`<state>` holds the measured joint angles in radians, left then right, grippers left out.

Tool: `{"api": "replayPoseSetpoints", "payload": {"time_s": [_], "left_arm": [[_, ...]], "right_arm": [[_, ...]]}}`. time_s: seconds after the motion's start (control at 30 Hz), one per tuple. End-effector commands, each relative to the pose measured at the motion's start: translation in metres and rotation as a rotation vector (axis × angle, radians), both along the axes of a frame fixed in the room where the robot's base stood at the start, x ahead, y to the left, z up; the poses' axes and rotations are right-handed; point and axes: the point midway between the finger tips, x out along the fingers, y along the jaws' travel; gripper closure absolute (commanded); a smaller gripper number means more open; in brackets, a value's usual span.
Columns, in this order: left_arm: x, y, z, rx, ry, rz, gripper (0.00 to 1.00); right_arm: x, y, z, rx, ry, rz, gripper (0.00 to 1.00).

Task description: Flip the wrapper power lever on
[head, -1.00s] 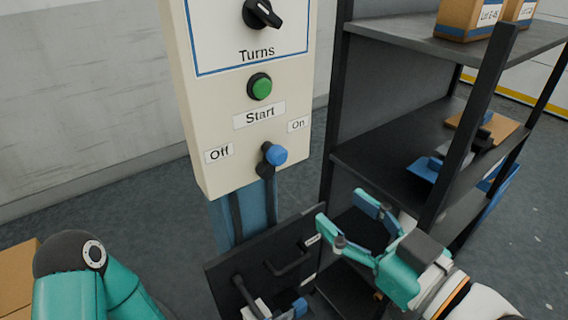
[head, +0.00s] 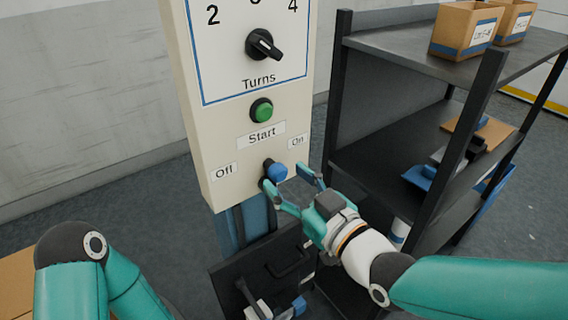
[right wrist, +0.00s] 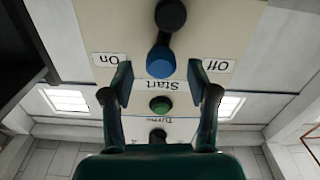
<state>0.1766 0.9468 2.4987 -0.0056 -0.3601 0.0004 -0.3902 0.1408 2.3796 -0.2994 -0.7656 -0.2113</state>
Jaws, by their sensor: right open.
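The wrapper power lever has a blue knob (head: 277,173) on a short black stem, low on the cream control panel (head: 220,150). In the upside-down right wrist view, the knob (right wrist: 161,64) shows between the fingertips; contact cannot be told. My left gripper is out of view.
A green Start button (head: 262,110) and a black Turns dial (head: 263,45) are above the lever. A dark shelf rack (head: 400,65) with cardboard boxes (head: 466,29) stands close on the right. A dark panel with a handle (head: 265,272) is below.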

Motion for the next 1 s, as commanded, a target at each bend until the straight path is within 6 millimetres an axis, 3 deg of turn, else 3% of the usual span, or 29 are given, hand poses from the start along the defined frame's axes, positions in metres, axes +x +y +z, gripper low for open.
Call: {"api": "replayPoseSetpoints", "payload": {"time_s": [0.27, 0.63, 1.0], "left_arm": [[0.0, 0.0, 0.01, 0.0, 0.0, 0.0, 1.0], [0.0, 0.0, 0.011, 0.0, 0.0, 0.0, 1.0], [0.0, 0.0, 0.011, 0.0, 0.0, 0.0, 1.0]], "right_arm": [[0.027, 0.019, 0.001, -0.001, 0.0, 0.0, 0.41], [0.03, 0.021, 0.0, 0.0, 0.0, -0.001, 0.41], [0.03, 0.021, 0.0, 0.0, 0.001, -0.002, 1.0]]}}
